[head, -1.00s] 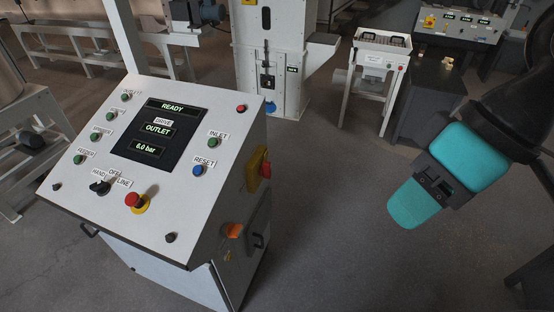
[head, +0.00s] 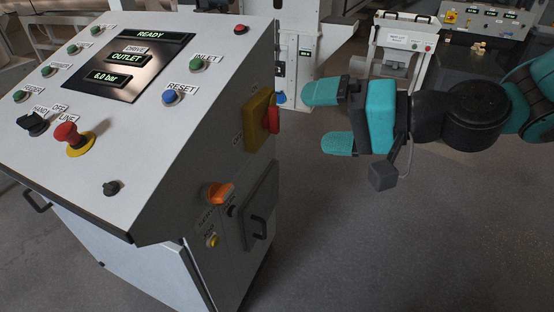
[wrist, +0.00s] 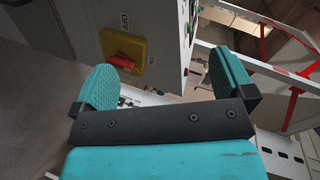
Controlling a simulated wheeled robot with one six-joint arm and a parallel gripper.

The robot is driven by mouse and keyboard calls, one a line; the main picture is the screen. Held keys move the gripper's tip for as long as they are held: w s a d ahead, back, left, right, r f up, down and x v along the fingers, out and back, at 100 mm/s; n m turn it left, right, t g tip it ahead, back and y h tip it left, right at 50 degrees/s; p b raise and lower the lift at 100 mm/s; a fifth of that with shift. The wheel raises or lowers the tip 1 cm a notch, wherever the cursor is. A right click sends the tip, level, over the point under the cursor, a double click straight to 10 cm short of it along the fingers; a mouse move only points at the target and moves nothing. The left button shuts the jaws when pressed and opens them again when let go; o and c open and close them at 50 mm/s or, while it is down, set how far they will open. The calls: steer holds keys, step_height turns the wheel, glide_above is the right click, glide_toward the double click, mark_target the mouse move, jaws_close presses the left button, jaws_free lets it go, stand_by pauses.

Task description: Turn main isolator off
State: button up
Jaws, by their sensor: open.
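The main isolator is a red handle (head: 272,119) on a yellow plate (head: 257,122), on the right side of the white control cabinet. In the wrist view the red handle (wrist: 122,62) on its yellow plate (wrist: 126,44) shows ahead, beyond the left finger, with an OFF label (wrist: 125,20) beside the plate. My gripper (head: 332,118) is open and empty, to the right of the isolator and apart from it, with its teal fingers pointing left toward the cabinet. In the wrist view my gripper's fingers (wrist: 160,82) stand wide apart.
The sloping panel (head: 150,130) carries a red emergency stop (head: 68,134) and several buttons. A white stand (head: 402,50) is behind my arm. The floor right of the cabinet is clear.

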mark_target(278, 123)
steer(key=w+d+f+m+t+b, duration=0.25)
steer(key=w+f+m+b, duration=0.2)
steer(key=f, duration=0.25)
steer(key=w+d+f+m+t+b, duration=0.2)
steer(key=w+f+m+t+b, duration=0.2)
steer(key=f+b, duration=0.15)
steer(key=shift+h, duration=0.3)
steer(key=p+x, duration=0.4)
steer(key=x, duration=1.3)
steer(key=shift+w+f, duration=0.1)
steer(key=shift+w, duration=0.2)
steer(key=c, duration=0.8)
steer(key=shift+f, duration=0.1)
steer(key=shift+c, duration=0.2)
